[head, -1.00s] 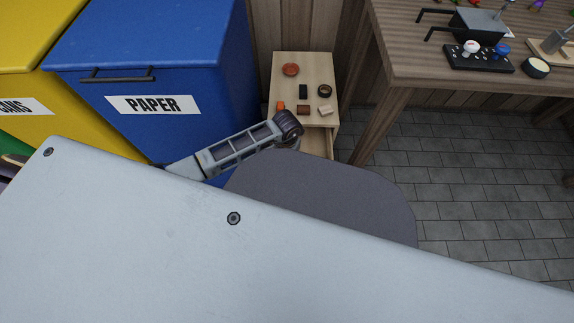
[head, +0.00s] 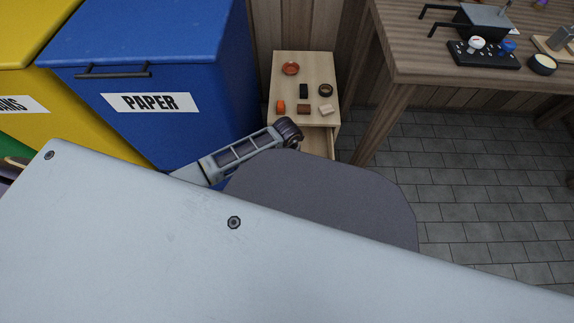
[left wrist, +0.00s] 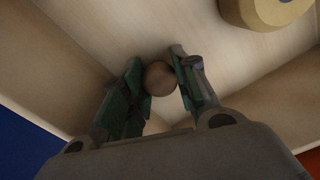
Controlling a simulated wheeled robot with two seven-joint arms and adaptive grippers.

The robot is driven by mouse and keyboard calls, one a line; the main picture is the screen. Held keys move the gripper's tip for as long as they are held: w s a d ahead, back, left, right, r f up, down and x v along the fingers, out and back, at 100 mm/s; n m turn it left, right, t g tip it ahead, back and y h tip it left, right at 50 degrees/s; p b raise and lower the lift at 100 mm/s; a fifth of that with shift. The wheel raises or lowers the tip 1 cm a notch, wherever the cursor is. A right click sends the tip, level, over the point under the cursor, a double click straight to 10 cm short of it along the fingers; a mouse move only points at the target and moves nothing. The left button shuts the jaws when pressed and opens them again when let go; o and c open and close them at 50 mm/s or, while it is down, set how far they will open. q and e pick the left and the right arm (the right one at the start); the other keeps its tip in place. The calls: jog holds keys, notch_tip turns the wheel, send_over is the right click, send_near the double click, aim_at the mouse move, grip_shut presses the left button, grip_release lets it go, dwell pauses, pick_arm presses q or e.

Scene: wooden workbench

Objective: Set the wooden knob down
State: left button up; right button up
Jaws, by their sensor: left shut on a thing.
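The wooden knob (left wrist: 160,79), brown and round, is between the green-padded fingers of my left gripper (left wrist: 157,62) in the left wrist view. The gripper is shut on it. Below them is a pale wooden floor with walls at the sides, like the inside of a drawer. I cannot tell whether the knob touches that floor. In the head view my left arm reaches to the front of the small wooden cabinet (head: 316,73), by its open drawer (head: 317,141). The gripper and the knob are hidden there. My right gripper is not in view.
A yellowish round thing (left wrist: 265,8) lies on the pale floor at the upper right. A red dish (head: 291,68), a dark ring (head: 325,90) and several small blocks sit on the cabinet top. A blue paper bin (head: 205,60) stands left, a workbench (head: 410,60) right.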

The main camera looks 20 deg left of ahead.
pick_arm(q)
jog(key=shift+f, duration=0.15)
jog(key=o, duration=0.5)
jog(key=shift+o, duration=0.2)
jog(key=shift+r+p, duration=0.35)
jog(key=shift+r, duration=0.55)
notch_tip(320, 180, up, 11)
jog(key=p, duration=0.4)
jog(key=shift+f, duration=0.2)
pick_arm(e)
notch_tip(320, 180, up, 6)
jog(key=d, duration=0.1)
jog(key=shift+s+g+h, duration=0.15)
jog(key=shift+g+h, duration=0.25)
